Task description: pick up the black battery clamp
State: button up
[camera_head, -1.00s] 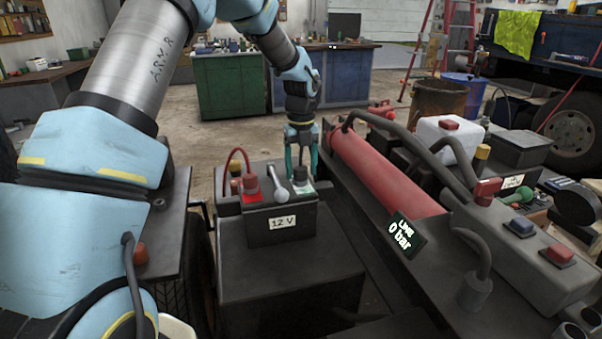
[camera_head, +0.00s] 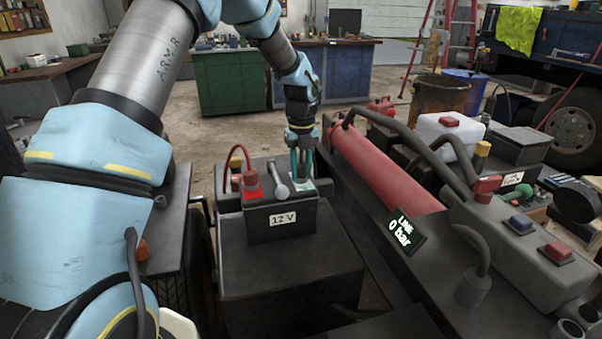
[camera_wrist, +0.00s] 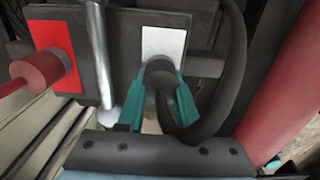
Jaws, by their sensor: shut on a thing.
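The black battery clamp (camera_wrist: 160,72) shows in the wrist view as a dark rounded piece between my teal fingertips. It is close to the white pad (camera_wrist: 163,43) on top of the 12 V battery (camera_head: 281,219). I cannot tell whether it still touches the pad. My gripper (camera_head: 301,164) points down over the right side of the battery and is shut on the clamp; its fingers also show in the wrist view (camera_wrist: 158,95). In the head view the fingers mostly hide the clamp.
The red clamp (camera_head: 250,181) sits on the battery's red pad at the left. A grey lever (camera_head: 280,180) rises between the two. A thick black cable (camera_wrist: 236,60) curves beside my fingers. A red cylinder (camera_head: 382,172) lies close at the right.

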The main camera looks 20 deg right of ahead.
aim_at(302, 174)
grip_shut()
notch_tip(302, 174, up, 10)
jog(key=b, duration=0.1)
jog(key=shift+b, duration=0.3)
jog(key=shift+r+p, duration=0.15)
jog(key=shift+p, duration=0.2)
dwell(1.6)
